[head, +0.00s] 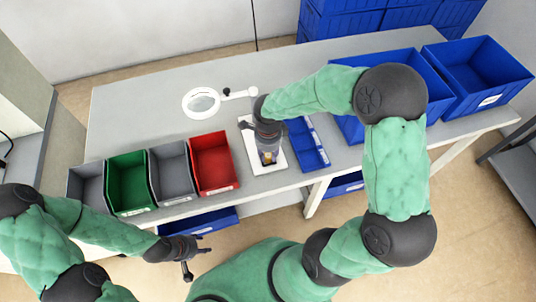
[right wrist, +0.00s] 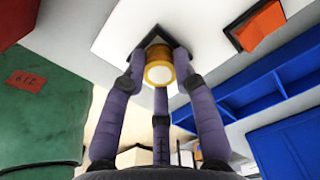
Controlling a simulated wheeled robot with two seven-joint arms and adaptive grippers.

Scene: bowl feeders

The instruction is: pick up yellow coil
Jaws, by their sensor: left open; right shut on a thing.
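The yellow coil (right wrist: 159,68) is a small round piece with a pale end in the right wrist view. In that view my right gripper (right wrist: 160,75) has its purple fingers closed around it, over the white board (right wrist: 115,30). In the head view my right gripper (head: 268,148) points down over the white board (head: 249,150), with a bit of the yellow coil (head: 267,158) showing at its fingertips. Whether the coil touches the board is unclear. A dark square-cornered part (right wrist: 150,38) lies behind the coil. My left gripper (head: 198,254) is open and empty, in front of the table.
Grey, green (head: 128,183) and red (head: 213,163) bins stand left of the board. A blue divided tray (head: 307,144) is close on its right, with large blue crates (head: 478,78) beyond. A magnifier (head: 201,102) lies behind. The table's back left is clear.

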